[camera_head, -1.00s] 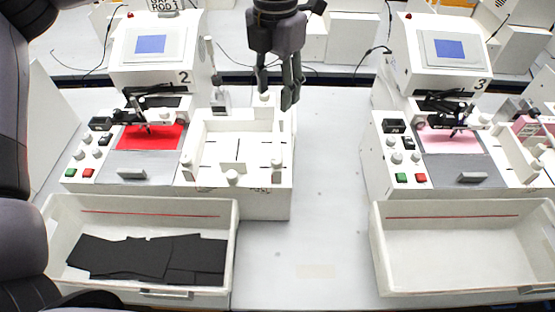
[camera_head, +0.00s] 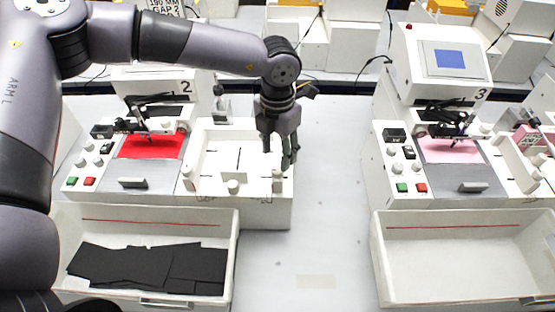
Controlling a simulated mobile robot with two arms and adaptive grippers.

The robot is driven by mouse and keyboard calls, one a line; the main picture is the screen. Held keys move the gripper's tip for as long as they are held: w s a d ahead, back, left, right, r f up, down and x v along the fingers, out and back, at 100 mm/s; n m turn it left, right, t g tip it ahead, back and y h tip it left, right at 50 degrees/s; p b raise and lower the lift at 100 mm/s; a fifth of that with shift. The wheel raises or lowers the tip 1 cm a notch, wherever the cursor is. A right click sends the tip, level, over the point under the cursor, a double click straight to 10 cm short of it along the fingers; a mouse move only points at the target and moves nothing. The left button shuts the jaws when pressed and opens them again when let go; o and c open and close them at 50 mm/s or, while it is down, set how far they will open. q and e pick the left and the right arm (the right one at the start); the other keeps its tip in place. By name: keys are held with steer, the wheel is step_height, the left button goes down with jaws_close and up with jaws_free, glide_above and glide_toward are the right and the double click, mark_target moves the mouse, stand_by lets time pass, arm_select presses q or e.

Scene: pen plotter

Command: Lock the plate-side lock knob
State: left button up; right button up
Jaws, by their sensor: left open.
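My left gripper (camera_head: 279,152) is open and empty, pointing down over the right side of the white open frame (camera_head: 213,192) of plotter 2. The frames do not show which knob is the plate-side lock knob. The back right of the frame is hidden behind the gripper. My right gripper is not in view.
Plotter 2 has a red plate (camera_head: 152,146) and a panel of knobs and buttons. A white bin (camera_head: 228,262) with black sheets (camera_head: 150,266) stands in front. Plotter 3 (camera_head: 440,60) and an empty bin (camera_head: 455,262) stand at right. The table between them is clear (camera_head: 325,220).

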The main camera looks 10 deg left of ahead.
mark_target(278, 170)
arm_select(q)
step_height(278, 170, down, 4)
steer(key=shift+f+p, duration=0.2)
steer(key=shift+p, duration=0.45)
steer(key=shift+f, duration=0.8)
steer(key=shift+c, duration=0.3)
jaws_close()
